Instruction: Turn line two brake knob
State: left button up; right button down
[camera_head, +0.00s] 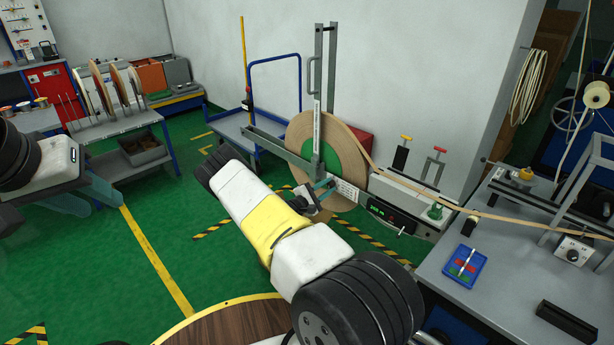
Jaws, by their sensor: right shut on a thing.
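My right gripper (325,186) is at the hub end of the reel stand, in front of the large tan tape reel (350,150) with its green centre. It is small in the view and shut at a small part beside a white label plate (349,191). The brake knob there is hidden by the fingers, so its turn cannot be read. My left gripper (104,207) hangs at the far left, its two teal fingers apart and empty, in front of the grey spool bench.
A grey table (490,285) at right bears a blue tray (465,264), a control box with a black knob (573,255) and a black block (567,322). Tan tape runs from the reel across to it. A blue cart (228,128) stands behind the reel.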

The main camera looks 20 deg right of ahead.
jog(key=shift+m, duration=1.1)
jog(key=c, duration=1.2)
grip_release()
jog(key=shift+o, duration=0.2)
jog(key=shift+a, duration=0.1)
jog(key=v, duration=0.7)
jog(key=shift+s+a, duration=0.15)
jog(key=shift+a, duration=0.2)
jog(key=shift+r, duration=0.1)
